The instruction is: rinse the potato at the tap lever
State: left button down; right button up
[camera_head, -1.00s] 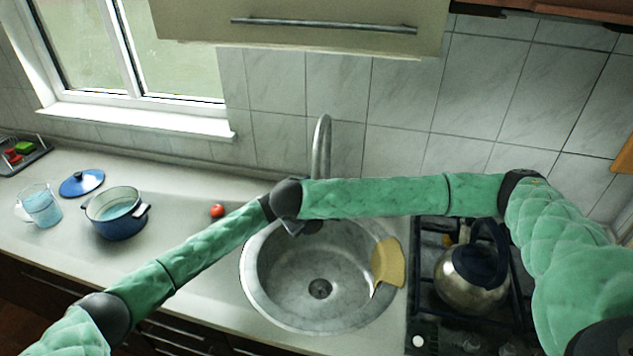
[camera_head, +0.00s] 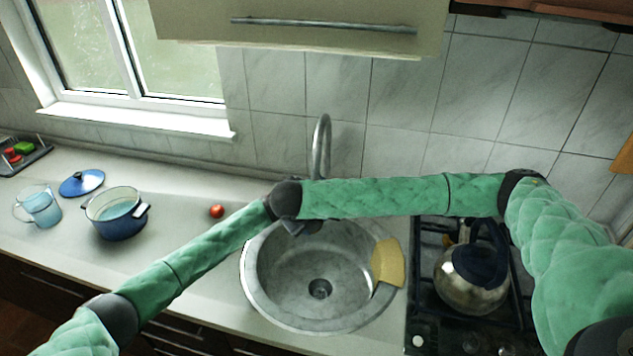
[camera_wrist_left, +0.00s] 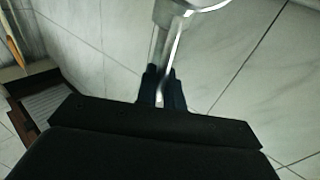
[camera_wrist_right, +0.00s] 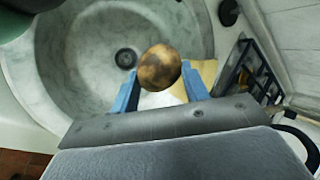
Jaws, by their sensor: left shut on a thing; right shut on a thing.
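The potato (camera_wrist_right: 159,67) is brown and round. In the right wrist view my right gripper (camera_wrist_right: 160,88) is shut on it, above the sink basin (camera_wrist_right: 85,75). The potato is hidden behind my arms in the head view. In the left wrist view my left gripper (camera_wrist_left: 160,85) is shut around a slim silver metal part, which looks like the tap lever (camera_wrist_left: 170,50). The tap (camera_head: 321,150) rises behind the sink (camera_head: 258,292) in the head view; my arms cover its lower part and the lever there.
A yellow cloth or board (camera_head: 388,262) lies at the basin's right edge. A kettle (camera_head: 468,283) stands on the hob at right. A blue pot (camera_head: 118,226), a lid (camera_head: 82,183), a glass jug (camera_head: 40,208) and a tomato (camera_head: 216,211) stand on the left counter. My arms cross in front of the tap.

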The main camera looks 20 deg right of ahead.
pick_arm(q)
jog(key=shift+s+a+h, duration=0.15)
jog(key=shift+a+h, duration=0.3)
jog(key=shift+h, duration=0.15)
jog(key=c, duration=1.6)
grip_release()
jog(key=v, duration=1.2)
jog(key=shift+s+f, duration=0.1)
